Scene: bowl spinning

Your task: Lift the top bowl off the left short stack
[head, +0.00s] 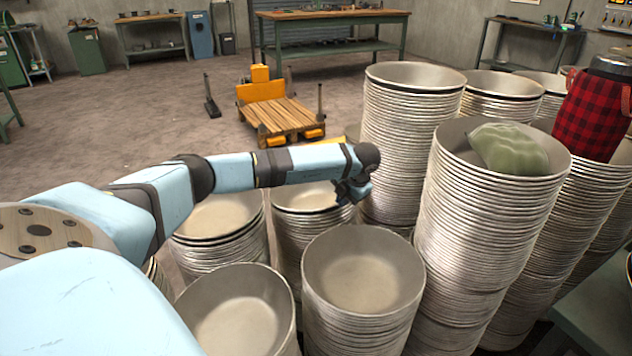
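Short stacks of pale metal bowls stand in front of me. The front-left short stack (240,312) has an empty top bowl and is cut by the lower edge of the head view. To its right is another short stack (362,278), also with an empty top bowl. Behind them are two more short stacks, one at the left (222,215) and one in the middle (300,200), partly covered by my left arm. My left gripper (350,192) hangs above the bowls beside the tall stack, apart from the front-left stack. Its fingers are small and dark. My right gripper is out of view.
Tall bowl stacks stand at the back (412,130) and right (480,215). A green cloth (510,148) lies in the right one's top bowl. A red plaid bundle (592,112) stands farther right. A pallet cart (278,112) stands on open floor behind.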

